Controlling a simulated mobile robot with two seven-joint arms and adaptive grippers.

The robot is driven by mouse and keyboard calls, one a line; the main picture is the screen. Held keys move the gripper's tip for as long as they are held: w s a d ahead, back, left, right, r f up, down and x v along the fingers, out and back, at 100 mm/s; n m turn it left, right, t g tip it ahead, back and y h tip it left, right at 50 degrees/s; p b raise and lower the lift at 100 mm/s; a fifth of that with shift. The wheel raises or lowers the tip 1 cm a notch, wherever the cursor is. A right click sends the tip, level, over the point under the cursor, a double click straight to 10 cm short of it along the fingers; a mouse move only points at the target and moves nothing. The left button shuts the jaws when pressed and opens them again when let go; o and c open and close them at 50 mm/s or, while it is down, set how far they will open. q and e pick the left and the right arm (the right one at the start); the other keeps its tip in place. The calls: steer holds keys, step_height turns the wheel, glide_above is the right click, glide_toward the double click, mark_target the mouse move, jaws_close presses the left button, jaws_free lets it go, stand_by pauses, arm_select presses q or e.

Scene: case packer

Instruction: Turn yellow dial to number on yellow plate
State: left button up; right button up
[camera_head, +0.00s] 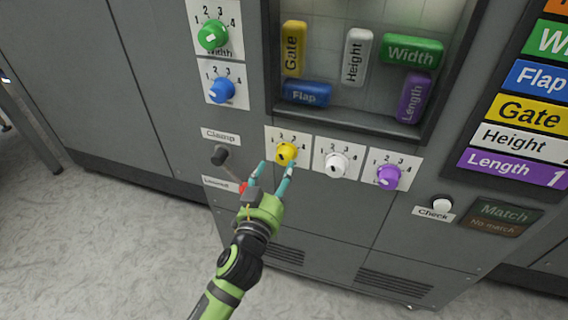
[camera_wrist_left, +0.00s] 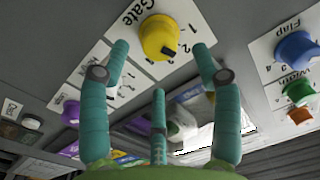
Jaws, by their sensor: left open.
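The yellow dial (camera_head: 286,153) sits on a white number card on the grey machine front, left of the white and purple dials. It also shows in the left wrist view (camera_wrist_left: 160,37), with a black mark on its face and "Gate" on its card. I cannot tell which number it points at. The yellow Gate plate (camera_head: 537,112) is on the right panel; its number is cut off by the picture edge. My left gripper (camera_head: 274,170) is open just below and in front of the dial, its fingers (camera_wrist_left: 160,62) spread and apart from it. My right gripper is not in view.
The white dial (camera_head: 336,165) and purple dial (camera_head: 388,177) are to the right. The Clamp lever (camera_head: 220,155) and a red knob (camera_head: 243,187) are close on the left. Green (camera_head: 213,35) and blue (camera_head: 221,90) dials are above. A window with coloured blocks is above the dial row.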

mark_target(283, 159)
arm_select(q)
steer(key=x, duration=0.5)
steer(key=shift+w+d, duration=0.1)
steer(key=shift+w, duration=0.3)
steer(key=c, duration=1)
steer(key=shift+s+r, duration=0.1)
steer(key=shift+r, duration=0.05)
steer(key=shift+c, duration=0.7)
